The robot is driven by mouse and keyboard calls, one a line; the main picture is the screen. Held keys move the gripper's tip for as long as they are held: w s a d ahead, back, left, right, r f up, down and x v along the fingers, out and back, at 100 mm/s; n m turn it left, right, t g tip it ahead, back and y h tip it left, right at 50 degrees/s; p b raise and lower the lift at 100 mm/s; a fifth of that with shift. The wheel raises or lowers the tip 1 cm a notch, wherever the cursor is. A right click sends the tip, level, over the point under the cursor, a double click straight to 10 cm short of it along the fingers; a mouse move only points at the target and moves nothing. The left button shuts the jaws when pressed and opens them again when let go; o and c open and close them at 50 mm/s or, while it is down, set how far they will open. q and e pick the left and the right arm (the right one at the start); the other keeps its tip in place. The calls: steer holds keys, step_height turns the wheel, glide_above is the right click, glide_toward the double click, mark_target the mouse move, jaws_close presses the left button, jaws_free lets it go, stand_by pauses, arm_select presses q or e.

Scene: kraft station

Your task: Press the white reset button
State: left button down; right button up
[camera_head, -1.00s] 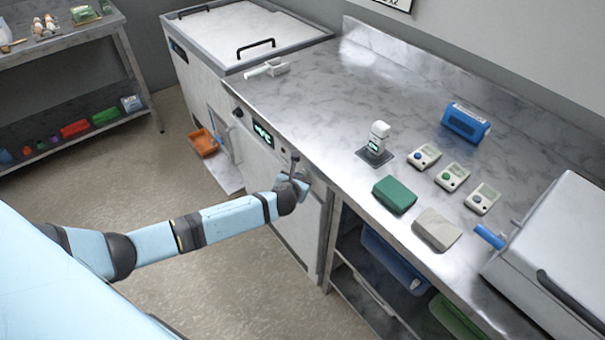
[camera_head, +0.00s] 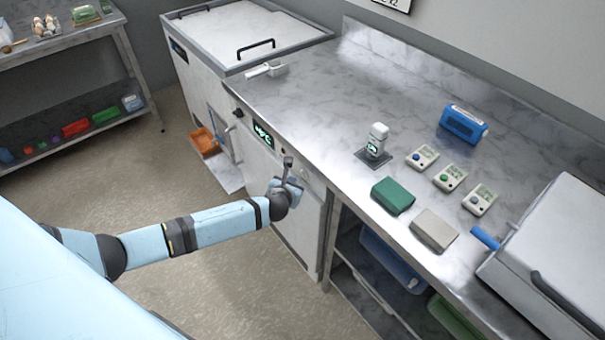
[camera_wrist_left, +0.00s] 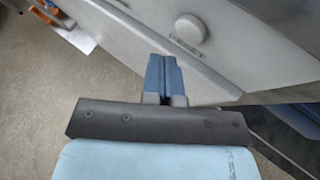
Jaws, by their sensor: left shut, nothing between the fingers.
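The white reset button (camera_wrist_left: 190,28) is a round knob on the pale front panel in the left wrist view, with a RESET label just below it. In the head view the button (camera_head: 306,173) is small on the cabinet front below the counter edge. My left gripper (camera_wrist_left: 163,62) has its blue fingers shut together with nothing between them. The fingertips sit below and left of the button in the wrist view, apart from it. In the head view my left gripper (camera_head: 296,184) is close to the cabinet front. My right gripper is not in view.
The cabinet's green display (camera_head: 263,135) is left of the button. The steel counter (camera_head: 330,110) above holds a white device (camera_head: 377,138), several small timers, a green block (camera_head: 393,195) and a beige block (camera_head: 433,230). The floor (camera_head: 240,290) below the arm is clear.

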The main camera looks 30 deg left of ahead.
arm_select(q)
steer(key=s, duration=0.1)
steer(key=s+a+p, duration=0.1)
steer(key=s, duration=0.2)
steer(key=shift+a+p, duration=0.3)
stand_by(0.6)
